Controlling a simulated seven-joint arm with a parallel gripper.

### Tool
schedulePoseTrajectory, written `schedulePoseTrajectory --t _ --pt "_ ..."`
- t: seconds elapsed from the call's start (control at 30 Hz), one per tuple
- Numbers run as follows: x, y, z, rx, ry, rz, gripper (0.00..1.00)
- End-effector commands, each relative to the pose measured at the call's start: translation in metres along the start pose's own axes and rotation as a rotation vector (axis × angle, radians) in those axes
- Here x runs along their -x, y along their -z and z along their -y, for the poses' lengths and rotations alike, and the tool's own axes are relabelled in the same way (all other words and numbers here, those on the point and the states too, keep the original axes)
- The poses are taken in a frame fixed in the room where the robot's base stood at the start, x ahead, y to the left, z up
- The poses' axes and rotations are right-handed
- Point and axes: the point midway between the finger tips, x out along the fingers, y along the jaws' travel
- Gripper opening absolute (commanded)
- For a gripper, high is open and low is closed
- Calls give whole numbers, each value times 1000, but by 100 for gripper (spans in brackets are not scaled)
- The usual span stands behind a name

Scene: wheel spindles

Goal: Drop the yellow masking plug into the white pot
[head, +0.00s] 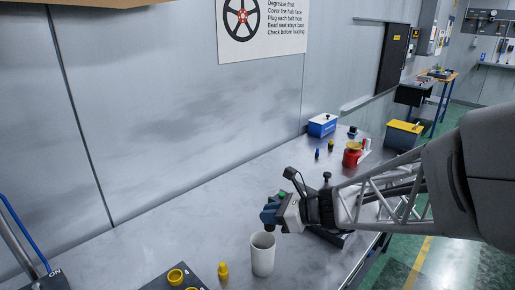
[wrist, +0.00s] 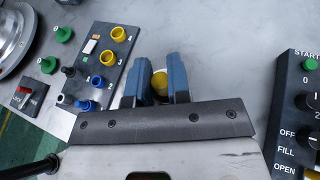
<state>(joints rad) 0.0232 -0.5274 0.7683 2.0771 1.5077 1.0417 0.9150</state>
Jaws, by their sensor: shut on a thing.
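My gripper (head: 268,214) hangs above the table close to the white pot, its blue fingers showing up and behind the pot's rim in the head view. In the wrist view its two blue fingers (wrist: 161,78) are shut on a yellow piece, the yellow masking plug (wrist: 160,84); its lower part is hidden. The plug in the fingers cannot be made out in the head view. Another small yellow piece (head: 223,271) stands on the table left of the pot.
A dark numbered panel (wrist: 108,62) with yellow and blue rings lies left of my fingers. A control box (wrist: 299,125) with START and knobs stands at the right. A red container (head: 351,155), a blue-and-white box (head: 322,125) and a yellow-lidded box (head: 403,134) stand farther back.

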Motion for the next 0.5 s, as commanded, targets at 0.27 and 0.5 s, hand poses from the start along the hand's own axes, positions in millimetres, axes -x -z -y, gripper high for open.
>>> schedulePoseTrajectory --t 0.27,0.5 --pt "-1 3 0 0 0 0 0" --pt "-1 3 0 0 0 0 34"
